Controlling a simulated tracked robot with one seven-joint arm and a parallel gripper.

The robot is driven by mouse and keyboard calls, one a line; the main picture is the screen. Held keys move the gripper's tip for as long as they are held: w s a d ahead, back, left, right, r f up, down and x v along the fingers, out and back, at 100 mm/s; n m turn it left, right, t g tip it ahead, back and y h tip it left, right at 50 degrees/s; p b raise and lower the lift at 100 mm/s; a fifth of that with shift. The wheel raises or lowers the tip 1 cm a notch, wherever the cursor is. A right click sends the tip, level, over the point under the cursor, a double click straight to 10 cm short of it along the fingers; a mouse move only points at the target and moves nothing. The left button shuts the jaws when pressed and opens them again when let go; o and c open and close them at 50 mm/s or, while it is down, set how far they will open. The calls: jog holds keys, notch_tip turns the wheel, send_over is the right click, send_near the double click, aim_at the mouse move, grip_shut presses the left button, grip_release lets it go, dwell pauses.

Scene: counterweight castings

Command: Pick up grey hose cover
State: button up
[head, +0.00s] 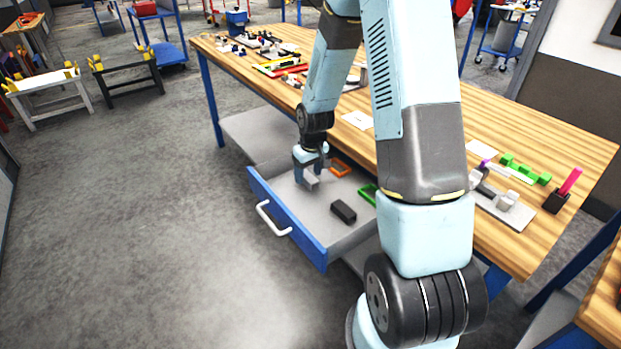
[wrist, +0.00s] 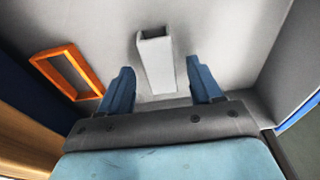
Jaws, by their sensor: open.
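The grey hose cover (head: 311,181) is a small light-grey hollow block in the open drawer, just below my gripper (head: 311,170). In the wrist view the grey hose cover (wrist: 157,62) lies on the drawer floor with its open end facing away. My gripper (wrist: 163,88) is open in the wrist view. Its two blue fingers stand on either side of the near part of the cover, with gaps on both sides. I cannot tell how far the fingertips are above the drawer floor.
The blue drawer (head: 290,222) is pulled out from the wooden workbench (head: 540,170). It also holds an orange frame (head: 340,167), a green frame (head: 368,194) and a dark block (head: 344,211). The orange frame (wrist: 67,73) is left of my fingers in the wrist view. Drawer walls surround my gripper.

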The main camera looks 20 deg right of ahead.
jog(key=shift+f, duration=0.4)
jog(key=shift+c, duration=0.4)
jog(key=c, duration=0.8)
jog(key=shift+r, duration=0.2)
